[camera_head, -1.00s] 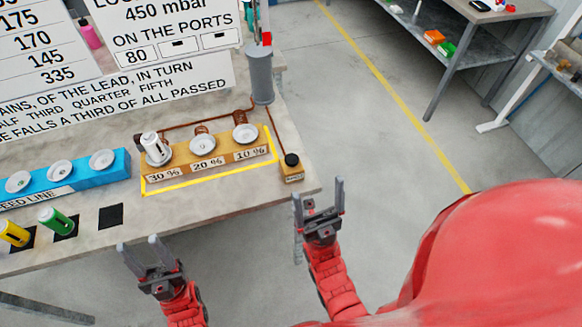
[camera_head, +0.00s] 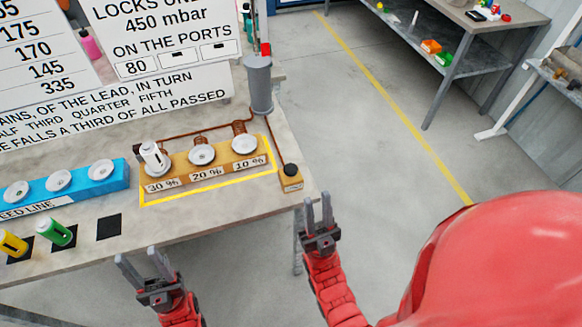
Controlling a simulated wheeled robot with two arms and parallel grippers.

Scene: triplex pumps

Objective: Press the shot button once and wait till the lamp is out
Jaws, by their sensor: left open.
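The shot button is a black round knob (camera_head: 291,170) on a small wooden box (camera_head: 292,184) with a label too small to read, at the bench's right front corner. My left gripper (camera_head: 136,258) is open and empty at the bench's front edge.
A wooden block with several white dishes (camera_head: 202,155) and a white cylinder (camera_head: 152,158) stands left of the button. A blue block (camera_head: 85,184), a green cylinder (camera_head: 55,231) and a yellow one (camera_head: 12,243) are further left. Floor right of the bench is clear.

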